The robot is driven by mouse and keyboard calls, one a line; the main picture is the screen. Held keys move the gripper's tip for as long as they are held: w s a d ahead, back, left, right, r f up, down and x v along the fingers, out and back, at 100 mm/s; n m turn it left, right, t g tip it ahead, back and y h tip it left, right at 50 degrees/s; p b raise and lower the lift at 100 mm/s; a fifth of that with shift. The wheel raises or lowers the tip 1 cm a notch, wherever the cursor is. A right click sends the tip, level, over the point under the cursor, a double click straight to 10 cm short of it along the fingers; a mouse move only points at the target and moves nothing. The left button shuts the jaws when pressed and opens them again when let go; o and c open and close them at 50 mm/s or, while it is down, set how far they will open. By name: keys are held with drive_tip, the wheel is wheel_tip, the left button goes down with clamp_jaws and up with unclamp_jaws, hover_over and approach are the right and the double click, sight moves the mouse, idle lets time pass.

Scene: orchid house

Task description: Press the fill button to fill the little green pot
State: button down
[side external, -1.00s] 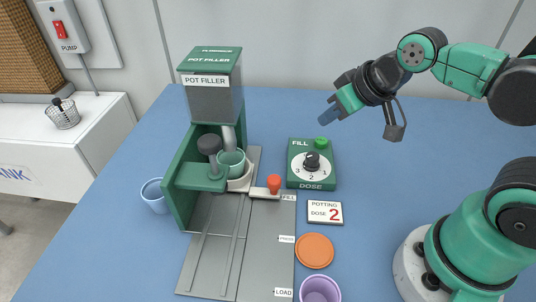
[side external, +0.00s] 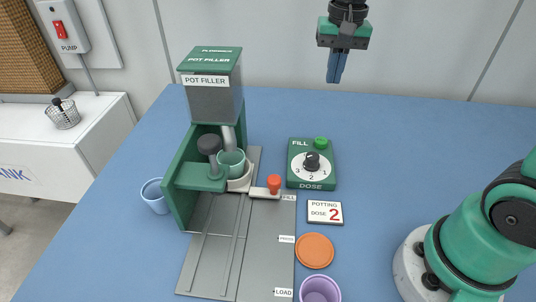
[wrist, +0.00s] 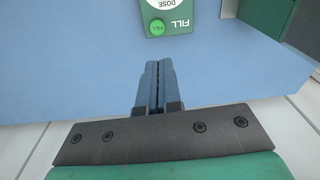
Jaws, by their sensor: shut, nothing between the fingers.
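The fill button is a green round button (side external: 321,143) at the top right of the green dose box (side external: 328,178). It also shows in the wrist view (wrist: 157,28), ahead of the fingers. The dial (side external: 311,161) sits below it, with numbers around it. The little green pot (side external: 231,162) stands in a cup-like holder under the spout of the pot filler (side external: 212,100); its inside is too small to judge. My gripper (side external: 337,80) is shut and empty, pointing down, high above the table's back part, behind the dose box and apart from the button.
A red-topped knob (side external: 274,183) stands by the FILL mark on the grey slide plate (side external: 265,250). A card (side external: 325,212) reads "Potting dose 2". An orange saucer (side external: 314,251), a purple pot (side external: 320,289) and a blue pot (side external: 155,195) stand nearby.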

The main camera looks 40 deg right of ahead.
sight(321, 140)
drive_tip(key=shift+w+d+m+g, duration=0.2)
drive_tip(key=shift+d+m+g, duration=0.05)
drive_tip(key=shift+m+g, duration=0.05)
wheel_tip(321, 140, down, 14)
drive_tip(key=shift+w+d+r, duration=0.1)
idle(0.7)
drive_tip(key=shift+f, duration=1.1)
drive_tip(key=shift+w, duration=0.1)
drive_tip(key=shift+r, duration=0.1)
wheel_tip(321, 140, up, 14)
drive_tip(key=shift+s, duration=0.2)
drive_tip(key=shift+r, duration=0.1)
idle(0.3)
